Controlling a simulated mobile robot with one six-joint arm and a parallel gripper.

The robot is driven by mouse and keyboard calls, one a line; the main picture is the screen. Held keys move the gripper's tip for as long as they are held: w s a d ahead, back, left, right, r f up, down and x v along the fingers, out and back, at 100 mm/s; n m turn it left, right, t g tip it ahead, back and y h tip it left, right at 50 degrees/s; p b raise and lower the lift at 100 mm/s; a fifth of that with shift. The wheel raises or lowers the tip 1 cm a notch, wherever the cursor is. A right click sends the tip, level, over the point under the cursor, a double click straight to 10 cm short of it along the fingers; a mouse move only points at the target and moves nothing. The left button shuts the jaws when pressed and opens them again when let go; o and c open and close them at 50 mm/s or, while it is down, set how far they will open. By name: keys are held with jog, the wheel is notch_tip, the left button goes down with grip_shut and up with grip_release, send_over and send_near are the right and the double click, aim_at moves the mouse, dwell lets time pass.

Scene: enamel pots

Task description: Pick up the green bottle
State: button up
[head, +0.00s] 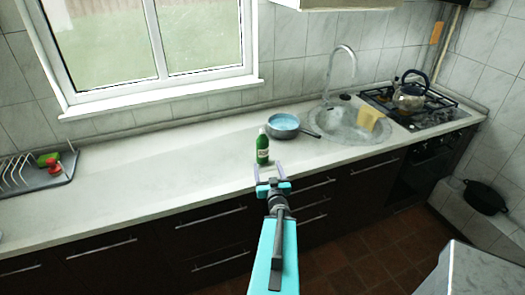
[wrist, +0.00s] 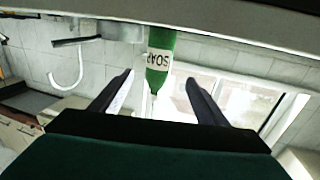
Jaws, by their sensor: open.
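The green bottle (head: 262,148) stands upright on the pale countertop, near its front edge, with a white label. In the wrist view, which is upside down, the bottle (wrist: 160,60) shows with its cap downward in the picture and its label reading SOAP. My gripper (head: 268,170) is open and empty, in front of the bottle on the near side. In the wrist view the two dark fingers of my gripper (wrist: 158,85) are spread, and the bottle appears between them, further out. I see no contact between fingers and bottle.
A saucepan (head: 284,124) with a blue inside stands just behind and right of the bottle, its handle pointing right. Further right are a sink with a tap (head: 333,75), a yellow cloth (head: 369,118) and a kettle (head: 409,97). A dish rack (head: 35,178) is far left; the counter between is clear.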

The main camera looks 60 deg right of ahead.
aim_at(263, 152)
jog(key=shift+w+d+f+b, duration=0.25)
jog(key=shift+w+d+b, duration=0.15)
jog(key=shift+d+b, duration=0.45)
jog(key=shift+w+d+b, duration=0.35)
jog(key=shift+w+b, duration=0.15)
jog(key=shift+b, duration=0.75)
jog(key=shift+w+d+b, duration=0.1)
jog(key=shift+w+b, duration=0.05)
jog(key=shift+b, duration=0.45)
jog(key=b, duration=0.3)
jog(key=shift+w+d, duration=0.35)
jog(key=shift+w, duration=0.05)
jog(key=d+b, duration=0.1)
jog(key=b, duration=0.4)
jog(key=shift+w, duration=0.35)
jog(key=shift+w+d+b, duration=0.35)
jog(key=shift+w+b, duration=0.05)
jog(key=shift+b, duration=0.85)
jog(key=shift+w+d+b, duration=0.3)
jog(key=shift+b, duration=0.85)
jog(key=shift+w+d+r+b, duration=0.2)
jog(key=shift+d+b, duration=0.25)
jog(key=shift+b, duration=1)
jog(key=shift+w, duration=0.1)
